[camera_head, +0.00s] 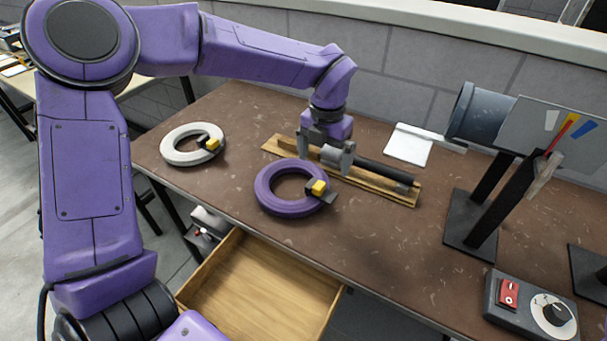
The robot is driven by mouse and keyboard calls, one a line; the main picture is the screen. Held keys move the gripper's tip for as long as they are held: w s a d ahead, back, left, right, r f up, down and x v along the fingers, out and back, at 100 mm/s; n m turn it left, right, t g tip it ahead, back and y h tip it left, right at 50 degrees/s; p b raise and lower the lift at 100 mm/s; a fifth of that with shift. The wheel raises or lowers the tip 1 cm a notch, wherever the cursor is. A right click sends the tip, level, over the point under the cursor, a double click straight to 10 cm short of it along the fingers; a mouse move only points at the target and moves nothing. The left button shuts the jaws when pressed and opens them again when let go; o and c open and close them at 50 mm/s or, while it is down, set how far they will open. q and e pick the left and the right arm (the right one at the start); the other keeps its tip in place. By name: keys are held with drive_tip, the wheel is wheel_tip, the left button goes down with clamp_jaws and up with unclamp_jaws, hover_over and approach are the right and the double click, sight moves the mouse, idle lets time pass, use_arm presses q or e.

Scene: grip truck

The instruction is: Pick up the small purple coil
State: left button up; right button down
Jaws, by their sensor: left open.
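The purple coil (266,192) lies flat on the brown table, near its front edge, with a yellow and black piece on its right side. My left gripper (327,168) is open, pointing down, just behind and to the right of the coil. It is over a wooden holder (398,192) that bears a dark cylindrical tool (375,170). From this view I cannot tell whether the fingers touch the tool. The fingers are apart from the coil. My right gripper is not in view.
A white coil (170,155) lies left of the purple one. An open wooden drawer (250,290) juts out below the table's front edge. A stand-mounted grey cylinder (478,115) and a control box with a red switch (508,292) are at the right. White paper (408,147) lies behind.

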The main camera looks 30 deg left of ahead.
sight(322, 186)
use_arm(q)
wheel_tip(322, 186, down, 10)
drive_tip(key=shift+s+r+p, duration=0.1)
drive_tip(key=shift+r+p, duration=0.1)
drive_tip(key=shift+p, duration=0.4)
drive_tip(key=shift+r, duration=0.1)
drive_tip(key=c, duration=1.6)
